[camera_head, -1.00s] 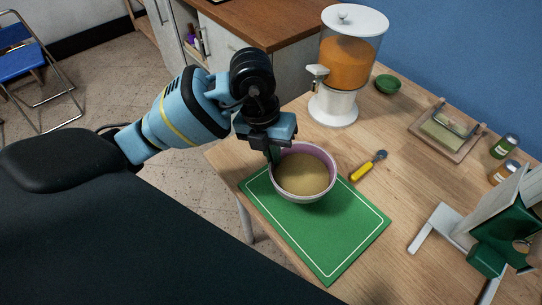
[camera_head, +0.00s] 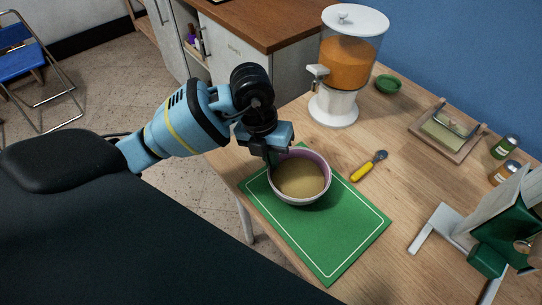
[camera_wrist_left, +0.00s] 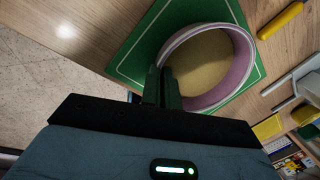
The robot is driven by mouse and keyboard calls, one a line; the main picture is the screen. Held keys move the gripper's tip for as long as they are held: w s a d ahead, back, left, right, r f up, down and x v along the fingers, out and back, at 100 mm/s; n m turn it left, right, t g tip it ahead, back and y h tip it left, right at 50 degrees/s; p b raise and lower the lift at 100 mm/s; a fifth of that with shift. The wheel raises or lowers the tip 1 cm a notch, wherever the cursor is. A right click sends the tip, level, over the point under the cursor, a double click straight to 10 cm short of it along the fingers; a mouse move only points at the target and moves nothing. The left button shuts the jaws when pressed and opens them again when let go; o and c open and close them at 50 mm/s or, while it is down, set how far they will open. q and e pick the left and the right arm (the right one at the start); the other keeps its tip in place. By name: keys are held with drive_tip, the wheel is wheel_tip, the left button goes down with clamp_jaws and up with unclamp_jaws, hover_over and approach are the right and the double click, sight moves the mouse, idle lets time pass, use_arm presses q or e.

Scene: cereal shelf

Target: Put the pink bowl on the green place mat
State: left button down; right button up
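The pink bowl (camera_head: 318,161) has a pale rim and tan contents. It sits over the far left part of the green place mat (camera_head: 325,235), which has a white border line. I cannot tell whether its base touches the mat. My left gripper (camera_head: 273,156) is at the bowl's left rim, pointing down. In the left wrist view its fingers (camera_wrist_left: 162,88) are close together with the wall of the bowl (camera_wrist_left: 238,68) between them. The near part of the mat is bare. My right gripper is not in view.
A yellow-handled tool (camera_head: 369,167) lies right of the bowl. A dispenser (camera_head: 346,65) with orange contents stands behind, near a small green bowl (camera_head: 388,84). A tray (camera_head: 446,133), jars (camera_head: 504,147) and a white stand with a green book (camera_head: 510,225) are at the right.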

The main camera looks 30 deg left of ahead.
use_arm(q)
drive_tip(key=shift+f, duration=0.15)
drive_tip(key=c, duration=1.7)
unclamp_jaws()
drive_tip(key=r, duration=0.4)
drive_tip(key=a+r, duration=0.1)
drive_tip(key=r, duration=0.3)
drive_tip(key=a+r+p, duration=0.1)
drive_tip(key=r, duration=0.3)
drive_tip(key=shift+s+a, duration=0.1)
drive_tip(key=shift+s, duration=0.15)
